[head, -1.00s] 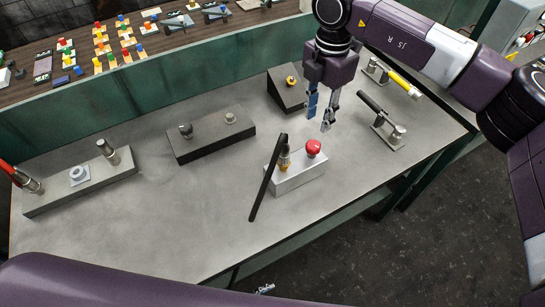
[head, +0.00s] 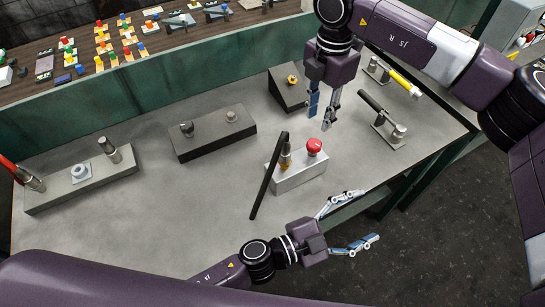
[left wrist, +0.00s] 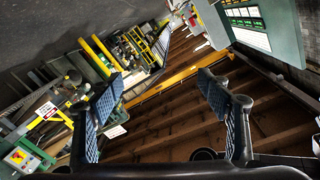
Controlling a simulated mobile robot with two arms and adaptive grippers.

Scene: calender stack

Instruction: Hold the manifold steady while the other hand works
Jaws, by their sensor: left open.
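The manifold appears to be the pale grey block (head: 300,179) near the table's front right edge. It carries a red knob (head: 314,146) and a brass-coloured fitting (head: 285,157) with a long black lever (head: 267,183). My left gripper (head: 370,215) is open and empty, below and right of the block, by the table's front edge. Its spread fingers also show in the left wrist view (left wrist: 160,88), with nothing between them. My right gripper (head: 319,123) points down above and behind the block, clear of the knob. Its fingers are apart and empty.
A dark block with two fittings (head: 213,146), a longer grey block (head: 82,182), a dark wedge (head: 287,98) and a black-handled lever (head: 374,101) stand on the table (head: 185,220). The table's middle front is clear. A shelf behind holds small coloured parts.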

